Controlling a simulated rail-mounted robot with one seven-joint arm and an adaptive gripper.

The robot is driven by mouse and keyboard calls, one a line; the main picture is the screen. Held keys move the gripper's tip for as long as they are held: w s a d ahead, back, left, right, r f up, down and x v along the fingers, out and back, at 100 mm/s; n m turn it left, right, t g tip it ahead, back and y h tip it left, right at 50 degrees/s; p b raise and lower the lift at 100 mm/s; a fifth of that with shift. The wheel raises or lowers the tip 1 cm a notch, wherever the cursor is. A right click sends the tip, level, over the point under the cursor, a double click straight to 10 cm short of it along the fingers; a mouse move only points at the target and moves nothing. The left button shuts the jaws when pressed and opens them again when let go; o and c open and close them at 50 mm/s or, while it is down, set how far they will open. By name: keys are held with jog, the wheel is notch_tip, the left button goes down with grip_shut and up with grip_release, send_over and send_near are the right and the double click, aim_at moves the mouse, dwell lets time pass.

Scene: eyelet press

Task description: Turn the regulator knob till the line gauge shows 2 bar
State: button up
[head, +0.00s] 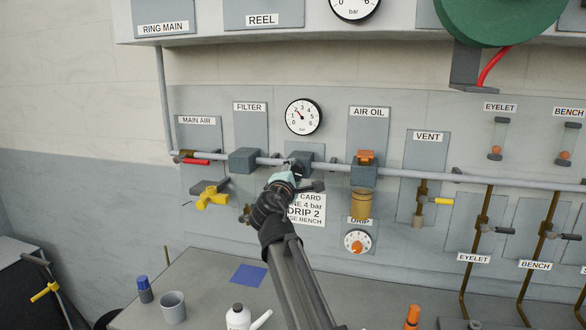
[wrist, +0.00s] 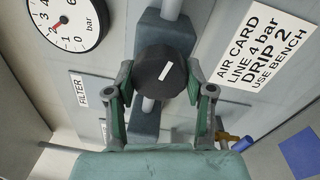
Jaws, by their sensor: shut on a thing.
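The regulator knob (wrist: 160,66) is round and black with a white mark line, on a blue-grey block on the pipe. In the wrist view my gripper (wrist: 160,78) has its green fingers on both sides of the knob, shut on it. In the head view my gripper (head: 295,172) hides most of the knob in front of the regulator block (head: 305,152). The line gauge (head: 304,117) is just above, with a 0 to 6 bar scale. Its needle points up-left, near 2; I cannot read it exactly. The gauge also shows in the wrist view (wrist: 72,15), partly cut off.
An air card (head: 309,210) below the regulator reads line 4 bar, drip 2, use bench. The filter block (head: 243,161) is left, the air oil unit (head: 363,175) right, the drip dial (head: 357,241) lower right.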

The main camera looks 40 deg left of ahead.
jog(key=shift+r+n+p, duration=0.15)
jog(key=shift+n+p, duration=0.35)
jog(key=shift+n, duration=0.3)
jog(key=o, duration=1.2)
jog(key=shift+w, duration=0.1)
jog(key=shift+c, duration=0.2)
jog(key=v, duration=1.2)
